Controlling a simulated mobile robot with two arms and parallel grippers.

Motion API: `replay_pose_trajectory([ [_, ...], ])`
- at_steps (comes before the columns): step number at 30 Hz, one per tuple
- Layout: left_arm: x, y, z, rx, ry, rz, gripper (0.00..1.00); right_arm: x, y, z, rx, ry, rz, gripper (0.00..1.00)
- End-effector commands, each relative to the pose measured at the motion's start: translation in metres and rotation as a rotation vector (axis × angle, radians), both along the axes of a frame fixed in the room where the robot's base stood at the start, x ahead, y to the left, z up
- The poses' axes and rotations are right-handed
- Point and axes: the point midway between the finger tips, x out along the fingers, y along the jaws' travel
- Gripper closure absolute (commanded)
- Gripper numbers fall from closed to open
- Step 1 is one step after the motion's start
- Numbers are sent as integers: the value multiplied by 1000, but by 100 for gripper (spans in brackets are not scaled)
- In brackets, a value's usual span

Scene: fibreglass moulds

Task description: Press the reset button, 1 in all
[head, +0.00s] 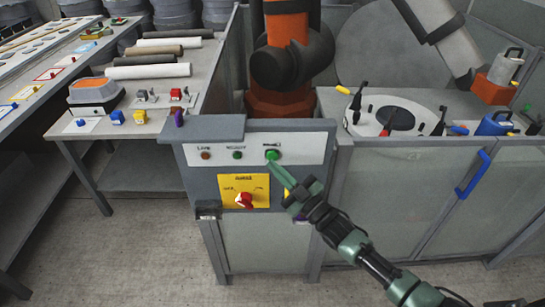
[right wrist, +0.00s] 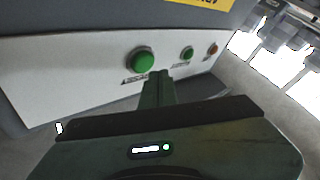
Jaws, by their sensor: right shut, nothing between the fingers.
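A white strip on the grey control cabinet carries three buttons. The right one is a large green button (head: 272,154), which also shows in the right wrist view (right wrist: 141,60). Beside it are a smaller green button (head: 238,155) and an orange-brown one (head: 205,155). The labels are too small to read surely, so I cannot confirm which is reset. My right gripper (head: 277,170) is shut and empty, its tips just below the large green button. In the right wrist view the tips (right wrist: 158,75) appear beside and below that button; I cannot tell whether they touch it. My left gripper is out of view.
A yellow plate with a red rotary switch (head: 244,200) sits below the buttons. An orange robot arm (head: 287,30) stands behind the cabinet. Grey fence panels (head: 400,200) with a blue handle (head: 473,174) extend right. A workbench (head: 150,128) stands left; the floor before it is clear.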

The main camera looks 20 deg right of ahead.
Motion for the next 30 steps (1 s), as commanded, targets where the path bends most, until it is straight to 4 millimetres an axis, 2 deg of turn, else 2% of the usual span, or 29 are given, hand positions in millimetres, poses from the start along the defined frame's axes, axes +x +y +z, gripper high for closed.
replay_pose_trajectory([
  [30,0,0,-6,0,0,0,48,8,-2,0,0,0,0,100],
])
